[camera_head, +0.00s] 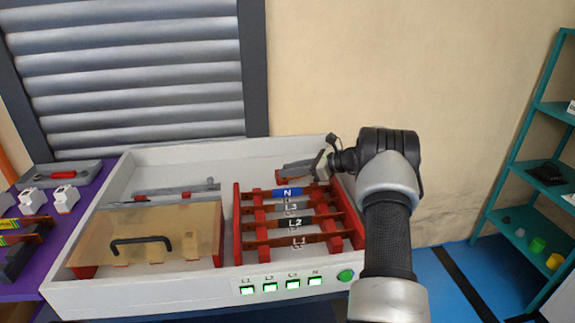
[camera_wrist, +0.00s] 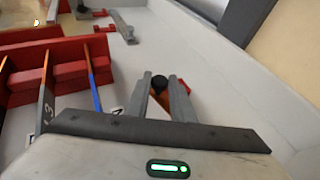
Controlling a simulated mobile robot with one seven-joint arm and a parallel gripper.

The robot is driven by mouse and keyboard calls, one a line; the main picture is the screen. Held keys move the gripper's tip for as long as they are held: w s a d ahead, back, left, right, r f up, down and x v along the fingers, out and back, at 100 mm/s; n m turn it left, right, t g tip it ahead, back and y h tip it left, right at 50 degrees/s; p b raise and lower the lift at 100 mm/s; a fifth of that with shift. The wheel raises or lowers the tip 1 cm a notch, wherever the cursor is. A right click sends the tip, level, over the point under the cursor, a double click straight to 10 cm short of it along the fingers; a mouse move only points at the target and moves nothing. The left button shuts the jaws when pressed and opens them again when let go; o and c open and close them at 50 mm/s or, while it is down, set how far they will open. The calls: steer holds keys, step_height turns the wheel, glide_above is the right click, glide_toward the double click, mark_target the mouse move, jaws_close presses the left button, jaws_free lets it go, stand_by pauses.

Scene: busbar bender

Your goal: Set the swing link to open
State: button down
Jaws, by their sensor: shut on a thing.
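The swing link appears to be the part at the back right of the grey tray, with a black knob (camera_wrist: 158,83) and an orange-brown piece below it in the wrist view. My gripper (camera_wrist: 160,92) has its two grey fingers either side of this part and is shut on it. In the head view my gripper (camera_head: 321,166) is at the tray's back right corner, beside a grey bar (camera_head: 296,169) on red supports. My wrist hides part of the link there, so its exact angle cannot be told.
Red supports hold bars labelled N (camera_head: 287,192), L3, L2 and L1 just in front of my gripper. A clear cover with a black handle (camera_head: 141,243) is at left. The tray's back wall (camera_head: 225,149) stands close behind. Teal shelves (camera_head: 520,170) are at right.

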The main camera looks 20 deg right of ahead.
steer(key=c, duration=1.6)
jaws_free()
steer(key=shift+o, duration=0.2)
steer(key=shift+d, duration=0.1)
steer(key=p+v, duration=0.2)
steer(key=v, duration=1.5)
steer(key=shift+r+p, duration=0.15)
steer(key=shift+p, duration=0.2)
steer(key=shift+s, duration=0.15)
